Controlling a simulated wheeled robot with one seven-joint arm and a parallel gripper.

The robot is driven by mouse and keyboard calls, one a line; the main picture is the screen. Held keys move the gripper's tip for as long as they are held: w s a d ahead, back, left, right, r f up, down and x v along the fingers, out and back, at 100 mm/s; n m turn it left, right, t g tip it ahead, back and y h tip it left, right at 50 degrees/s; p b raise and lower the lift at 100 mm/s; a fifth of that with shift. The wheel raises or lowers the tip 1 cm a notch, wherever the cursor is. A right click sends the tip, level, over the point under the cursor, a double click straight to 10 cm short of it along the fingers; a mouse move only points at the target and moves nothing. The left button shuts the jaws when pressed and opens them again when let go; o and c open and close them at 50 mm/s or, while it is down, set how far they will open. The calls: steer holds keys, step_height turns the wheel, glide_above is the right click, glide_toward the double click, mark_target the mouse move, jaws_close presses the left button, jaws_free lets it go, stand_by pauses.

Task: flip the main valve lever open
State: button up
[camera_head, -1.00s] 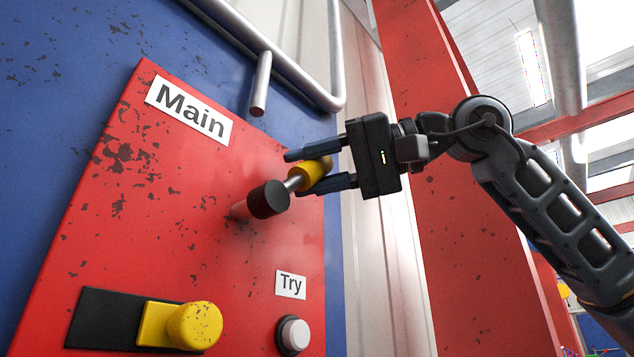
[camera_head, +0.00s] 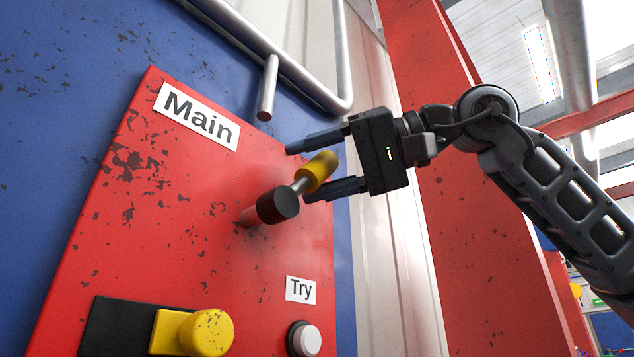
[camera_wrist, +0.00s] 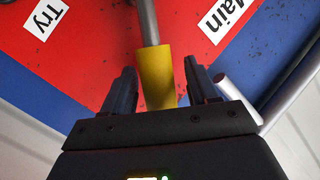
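The main valve lever has a black hub (camera_head: 278,205), a short grey rod and a yellow grip (camera_head: 319,170). It sticks out of the red panel (camera_head: 190,240) below the "Main" label (camera_head: 197,116), pointing up and right in the head view. My gripper (camera_head: 318,167) is open, with one finger above and one below the yellow grip. In the wrist view the yellow grip (camera_wrist: 157,75) lies between the two spread fingers, with visible gaps on both sides. The grey rod (camera_wrist: 148,22) runs from it toward the panel.
A yellow knob (camera_head: 206,332) on a black plate sits at the panel's lower left. A pale button (camera_head: 307,340) is under the "Try" label (camera_head: 301,290). A grey pipe (camera_head: 268,88) ends just above the lever and also shows near the right finger in the wrist view (camera_wrist: 239,96).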

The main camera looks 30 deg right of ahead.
steer(key=shift+b+v, duration=0.9)
steer(key=shift+v, duration=3)
